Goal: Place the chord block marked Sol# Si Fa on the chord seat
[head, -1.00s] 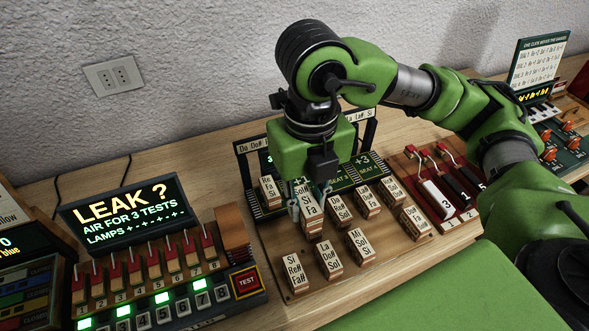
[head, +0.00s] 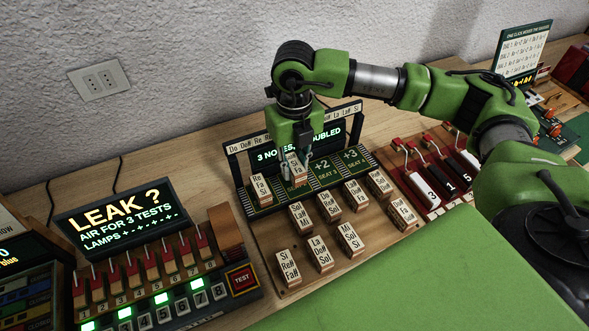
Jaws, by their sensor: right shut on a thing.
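My right gripper (head: 296,158) is shut on a small wooden block (head: 296,172) with a pale label. I can read only part of it, apparently ending in Si Fa. The gripper hangs over the dark green seat strip (head: 334,189), at the second seat from the left. Whether the block touches the seat is unclear. The first seat holds a block marked Re Fa Si (head: 258,187). The seats marked +2 Seat 3 (head: 322,172) and +3 Seat 4 (head: 353,161) look empty. My left gripper is out of view.
Several label blocks, such as Si Re# Fa# (head: 288,269) and Mi Sol Si (head: 349,237), stand on the wooden board (head: 372,238). A display (head: 330,136) stands behind the seats. A lever box (head: 165,280) is at left, a red key panel (head: 437,175) at right.

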